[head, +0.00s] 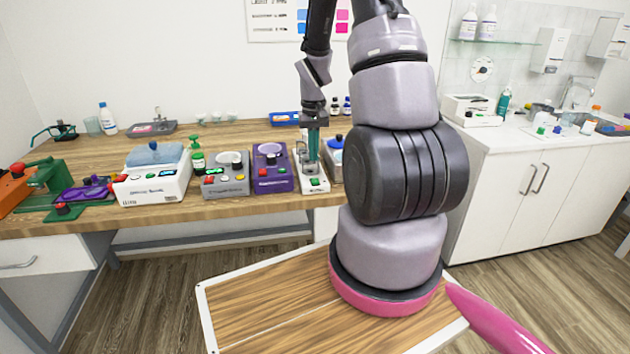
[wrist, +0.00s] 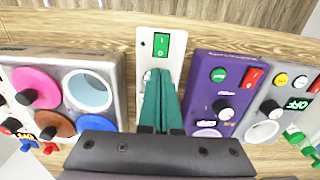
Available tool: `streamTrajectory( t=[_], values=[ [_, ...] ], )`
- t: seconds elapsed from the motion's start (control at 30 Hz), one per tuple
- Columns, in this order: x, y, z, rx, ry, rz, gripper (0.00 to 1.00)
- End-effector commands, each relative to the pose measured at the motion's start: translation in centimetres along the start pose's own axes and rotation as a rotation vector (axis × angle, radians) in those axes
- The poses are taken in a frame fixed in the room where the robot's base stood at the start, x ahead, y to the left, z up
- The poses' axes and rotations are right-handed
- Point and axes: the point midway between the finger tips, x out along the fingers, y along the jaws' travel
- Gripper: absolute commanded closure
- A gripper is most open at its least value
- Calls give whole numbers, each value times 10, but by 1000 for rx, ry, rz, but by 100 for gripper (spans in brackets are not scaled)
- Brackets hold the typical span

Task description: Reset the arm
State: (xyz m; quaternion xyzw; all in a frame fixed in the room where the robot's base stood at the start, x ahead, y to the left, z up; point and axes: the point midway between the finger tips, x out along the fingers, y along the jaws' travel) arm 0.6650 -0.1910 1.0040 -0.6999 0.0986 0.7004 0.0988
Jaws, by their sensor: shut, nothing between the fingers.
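My gripper (head: 313,155) hangs from my raised arm, pointing down over a narrow white device (head: 316,185) on the wooden bench. In the wrist view its teal fingers (wrist: 160,78) lie together with nothing between them. Their tips are just before the green switch (wrist: 161,44) of that white device. I cannot tell whether the fingers touch the device. The fingers hide part of its middle.
Close beside the fingers stand a purple device (head: 272,168) and a device with coloured knobs (wrist: 88,90). A grey device (head: 225,175) and a white boxy machine (head: 153,178) stand further left. A white counter (head: 530,140) with a sink is at right.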

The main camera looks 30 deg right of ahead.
Motion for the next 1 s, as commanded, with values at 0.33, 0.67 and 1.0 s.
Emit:
streamTrajectory(
  t=[0.33, 0.67, 1.0],
  values=[
    [-14, 0, 0, 0, 1, 0, 100],
    [-14, 0, 0, 0, 1, 0, 100],
    [-95, -20, 14, 21, 109, -27, 100]
  ],
)
